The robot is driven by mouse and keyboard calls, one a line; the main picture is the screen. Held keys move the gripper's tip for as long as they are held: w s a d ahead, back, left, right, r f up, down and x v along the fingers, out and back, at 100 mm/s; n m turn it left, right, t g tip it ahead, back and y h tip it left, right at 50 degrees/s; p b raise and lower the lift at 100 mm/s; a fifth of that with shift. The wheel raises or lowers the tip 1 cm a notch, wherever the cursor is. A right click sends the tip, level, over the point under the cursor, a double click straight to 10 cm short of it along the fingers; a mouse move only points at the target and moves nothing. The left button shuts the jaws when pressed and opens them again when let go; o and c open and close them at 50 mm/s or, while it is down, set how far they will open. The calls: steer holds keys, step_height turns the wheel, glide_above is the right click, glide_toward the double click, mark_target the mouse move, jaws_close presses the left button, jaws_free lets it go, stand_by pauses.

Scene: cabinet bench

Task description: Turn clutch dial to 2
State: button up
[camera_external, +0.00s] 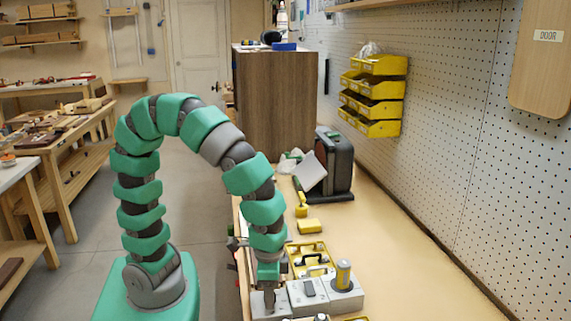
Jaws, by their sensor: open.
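A row of grey boxes stands on the bench in front of my arm. My gripper (270,297) points down over the leftmost grey box (284,309), at its top. The jaws are open, but small and dark in this view. No clutch dial can be made out clearly; the top of the box under the jaws is partly hidden by my gripper. I cannot tell whether the jaws touch anything. No dial marks or numbers are readable.
Right of my gripper are a grey switch box (309,299) and a box with an upright yellow cylinder (343,273). A yellow block (309,226) and dark case (336,158) sit farther back. The right bench surface (400,265) is clear.

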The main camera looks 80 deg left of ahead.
steer(key=shift+f, duration=0.3)
steer(key=c, duration=1)
steer(key=shift+o, duration=0.2)
steer(key=shift+m+p, duration=0.3)
steer(key=m+p, duration=0.2)
steer(key=m, duration=0.1)
steer(key=shift+s+r+m+p, duration=0.1)
steer(key=shift+m+p, duration=0.2)
steer(key=shift+p, duration=0.1)
steer(key=shift+m+p, duration=1.5)
steer(key=shift+m, duration=0.8)
